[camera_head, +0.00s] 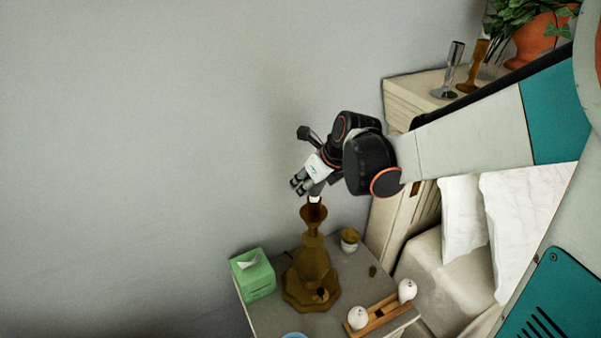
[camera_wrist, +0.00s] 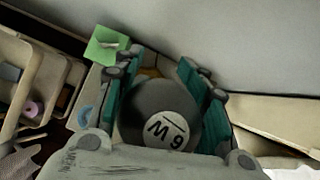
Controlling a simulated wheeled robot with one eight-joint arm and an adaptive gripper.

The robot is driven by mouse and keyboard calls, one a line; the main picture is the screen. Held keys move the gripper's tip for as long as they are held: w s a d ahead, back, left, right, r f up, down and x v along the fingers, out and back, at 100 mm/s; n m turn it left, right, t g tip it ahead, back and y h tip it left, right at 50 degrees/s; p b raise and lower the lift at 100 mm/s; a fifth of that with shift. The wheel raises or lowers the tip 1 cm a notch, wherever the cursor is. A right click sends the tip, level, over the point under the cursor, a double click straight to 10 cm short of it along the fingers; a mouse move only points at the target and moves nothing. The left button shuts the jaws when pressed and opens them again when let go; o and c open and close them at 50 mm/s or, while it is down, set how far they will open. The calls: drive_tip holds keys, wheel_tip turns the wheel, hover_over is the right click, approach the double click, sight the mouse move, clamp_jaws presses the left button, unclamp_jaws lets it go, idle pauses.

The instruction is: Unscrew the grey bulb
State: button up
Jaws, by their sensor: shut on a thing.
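The grey bulb (camera_wrist: 150,97) fills the middle of the wrist view, with a pale round label that reads 9W upside down. My gripper (camera_head: 308,190) is shut on it, with the teal finger pads on both sides of the bulb in the wrist view (camera_wrist: 158,82). In the head view the gripper is tilted just above the brown lamp (camera_head: 311,262) on the bedside table. A small pale piece shows between the gripper and the lamp's top cup. The fingers hide most of the bulb there, and I cannot tell if it is still threaded.
The bedside table (camera_head: 268,324) also holds a green tissue box (camera_head: 253,275), a small brown-topped jar (camera_head: 349,240) and a wooden tray (camera_head: 381,316) with two white shakers. A headboard shelf (camera_head: 405,92) with candlesticks and a potted plant stands behind my arm. The wall side is clear.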

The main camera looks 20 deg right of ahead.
drive_tip(key=shift+s+a+n+g+y, duration=0.1)
drive_tip(key=shift+a+n+g+y, duration=0.2)
drive_tip(key=shift+n, duration=0.45)
drive_tip(key=shift+s+a+n+g+y, duration=0.1)
drive_tip(key=shift+n+g+y, duration=0.1)
drive_tip(key=shift+n+y, duration=0.4)
drive_tip(key=shift+n, duration=0.25)
drive_tip(key=shift+s+a+n+g+y+b, duration=0.15)
drive_tip(key=shift+n+g+y+b, duration=0.35)
drive_tip(key=shift+n, duration=0.7)
drive_tip(key=shift+s+n+g, duration=0.2)
drive_tip(key=shift+n+g, duration=0.1)
drive_tip(key=shift+n, duration=0.1)
drive_tip(key=shift+s+a+n+g+y, duration=0.15)
drive_tip(key=shift+n+g, duration=0.25)
drive_tip(key=shift+n, duration=0.45)
drive_tip(key=shift+s+a+n+g+y, duration=0.1)
drive_tip(key=shift+s+n+g+y, duration=0.25)
drive_tip(key=shift+n, duration=0.5)
drive_tip(key=shift+w, duration=0.15)
drive_tip(key=n+g, duration=0.2)
drive_tip(key=n, duration=0.1)
drive_tip(key=shift+s+b, duration=0.35)
drive_tip(key=shift+s, duration=0.05)
